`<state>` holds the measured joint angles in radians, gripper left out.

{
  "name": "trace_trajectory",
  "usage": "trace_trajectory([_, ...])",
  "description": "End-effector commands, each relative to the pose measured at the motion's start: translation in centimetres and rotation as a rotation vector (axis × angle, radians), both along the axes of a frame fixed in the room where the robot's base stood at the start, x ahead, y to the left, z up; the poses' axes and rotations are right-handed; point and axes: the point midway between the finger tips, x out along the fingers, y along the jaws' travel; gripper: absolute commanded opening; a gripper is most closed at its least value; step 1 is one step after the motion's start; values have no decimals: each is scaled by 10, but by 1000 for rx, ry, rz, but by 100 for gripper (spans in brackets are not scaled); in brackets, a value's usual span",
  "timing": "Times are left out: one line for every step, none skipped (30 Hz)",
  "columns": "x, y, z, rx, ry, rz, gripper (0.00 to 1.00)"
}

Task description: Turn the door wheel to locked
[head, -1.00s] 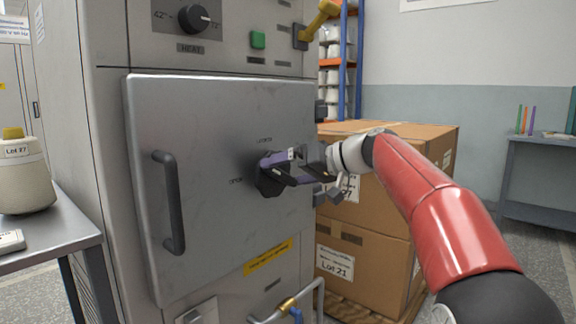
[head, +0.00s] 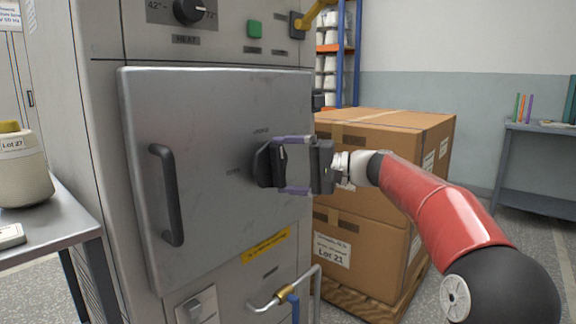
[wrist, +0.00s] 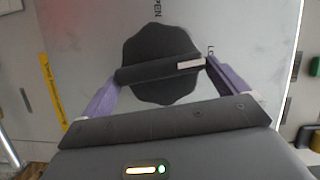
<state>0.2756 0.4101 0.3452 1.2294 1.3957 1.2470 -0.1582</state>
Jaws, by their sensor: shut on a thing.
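The door wheel (head: 264,166) is a dark lobed knob on the grey oven door (head: 215,110). In the wrist view the wheel (wrist: 160,92) has a raised grip bar with a white mark (wrist: 190,64) at one end. That end points to the right, close to a partly hidden label starting "LO". The "OPEN" label (wrist: 157,8) is at the top there, off the bar's line. My gripper (head: 281,165) is shut on the wheel's bar. Its purple fingers sit at the bar's two ends, one above the other in the head view.
A vertical door handle (head: 166,195) is left of the wheel. Stacked cardboard boxes (head: 385,125) stand close behind and right of my gripper. A pipe with a blue-handled valve (head: 293,305) is below the door. A side table (head: 60,225) with a jar is at left.

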Motion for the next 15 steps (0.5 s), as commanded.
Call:
trace_trajectory([1,-1,-1,18,23,-3,76])
trace_trajectory([1,-1,-1,27,34,-3,76])
trace_trajectory([1,-1,-2,39,49,-3,76])
trace_trajectory([1,-1,-2,47,60,-3,76])
trace_trajectory([1,-1,-2,55,69,-3,76])
trace_trajectory([1,0,-2,63,79,-2,76])
trace_trajectory([1,0,-2,69,86,-2,76])
trace_trajectory([1,0,-2,73,93,-2,76])
trace_trajectory([1,0,-2,79,101,-2,76])
trace_trajectory([1,0,-2,82,105,-2,76])
trace_trajectory([1,0,-2,85,108,-2,76])
trace_trajectory([0,0,-2,88,112,-2,76])
trace_trajectory([0,0,-2,91,115,-2,76])
trace_trajectory([0,0,-2,93,117,-2,76])
trace_trajectory([0,0,-2,94,119,-2,75])
